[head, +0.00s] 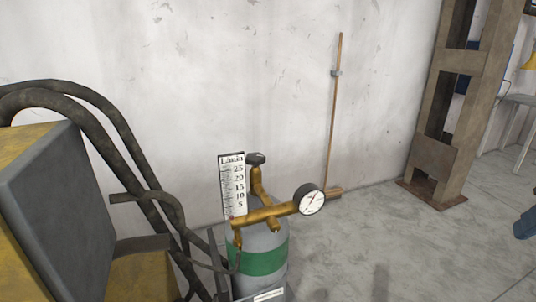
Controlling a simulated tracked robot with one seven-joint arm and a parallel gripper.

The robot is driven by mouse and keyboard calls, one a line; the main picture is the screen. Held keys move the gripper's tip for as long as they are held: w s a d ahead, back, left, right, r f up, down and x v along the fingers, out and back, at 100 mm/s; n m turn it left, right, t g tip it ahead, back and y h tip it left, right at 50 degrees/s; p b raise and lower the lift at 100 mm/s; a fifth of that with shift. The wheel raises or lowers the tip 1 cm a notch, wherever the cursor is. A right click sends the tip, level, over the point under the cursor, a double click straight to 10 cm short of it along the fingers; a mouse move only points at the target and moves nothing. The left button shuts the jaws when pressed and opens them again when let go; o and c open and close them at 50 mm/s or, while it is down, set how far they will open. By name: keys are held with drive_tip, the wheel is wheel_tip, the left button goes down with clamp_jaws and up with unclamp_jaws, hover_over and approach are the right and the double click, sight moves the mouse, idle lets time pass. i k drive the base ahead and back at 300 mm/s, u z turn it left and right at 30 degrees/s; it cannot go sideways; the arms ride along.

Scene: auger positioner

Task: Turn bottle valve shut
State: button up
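The gas bottle (262,262) stands upright at the lower middle of the head view, grey with a green band. Brass fittings (265,213) sit on its top. A dark knob (256,158) caps the upright brass stem and looks like the bottle valve. A round white gauge (311,199) with a dark rim is on the right end of the fittings. A white scale plate (231,185) marked 5 to 25 stands just left of the stem. The bottle's bottom is cut off by the frame. My gripper is not in view.
Dark curved tubes (150,180) and a yellow and dark grey block (60,200) crowd the left side. A thin rod (334,110) stands by the wall behind. A brown steel frame (436,155) stands at right. The floor (400,250) right of the bottle is clear.

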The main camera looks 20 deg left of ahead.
sight(256, 159)
drive_tip(key=u, duration=1.6)
drive_tip(key=k, duration=0.85)
drive_tip(key=i, duration=0.85)
